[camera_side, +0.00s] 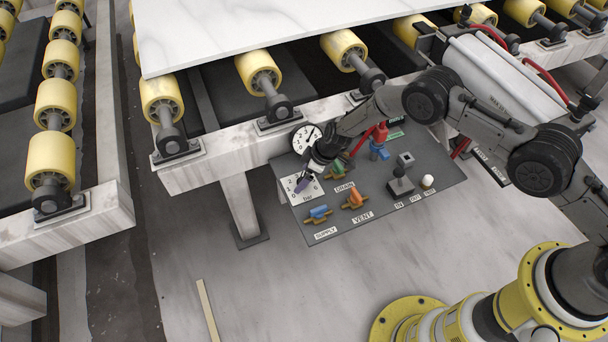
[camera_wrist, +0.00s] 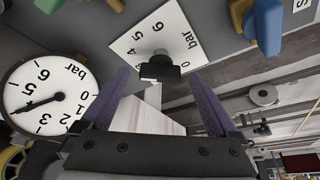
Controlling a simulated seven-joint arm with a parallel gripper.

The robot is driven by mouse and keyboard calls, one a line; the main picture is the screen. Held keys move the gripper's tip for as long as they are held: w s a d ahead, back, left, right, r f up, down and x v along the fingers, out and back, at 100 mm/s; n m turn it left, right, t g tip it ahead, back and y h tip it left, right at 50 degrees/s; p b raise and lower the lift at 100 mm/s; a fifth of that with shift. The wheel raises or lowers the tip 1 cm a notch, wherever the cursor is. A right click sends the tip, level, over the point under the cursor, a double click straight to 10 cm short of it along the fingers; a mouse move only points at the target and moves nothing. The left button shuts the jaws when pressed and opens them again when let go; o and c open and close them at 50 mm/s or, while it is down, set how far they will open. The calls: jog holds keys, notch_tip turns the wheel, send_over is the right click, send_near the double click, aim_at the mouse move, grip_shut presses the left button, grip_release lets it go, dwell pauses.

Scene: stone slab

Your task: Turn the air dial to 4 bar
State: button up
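The air dial is a white square plate marked with numbers and "bar" (camera_side: 308,197), which also shows in the wrist view (camera_wrist: 187,28). Its dark knob (camera_wrist: 161,68) stands out from the plate; its exact setting is hard to read. My gripper (camera_side: 304,184) is at the dial, hiding the knob in the side view. In the wrist view its purple fingers (camera_wrist: 162,84) are apart, one each side of the knob with gaps between. The round white gauge (camera_side: 307,138) is just above the dial plate; in the wrist view its needle (camera_wrist: 40,103) points near 4.
The roller frame (camera_side: 219,150) is behind the panel.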

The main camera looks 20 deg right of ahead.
jog(key=v, duration=1.3)
jog(key=shift+s+d+r, duration=0.15)
jog(key=shift+r, duration=0.15)
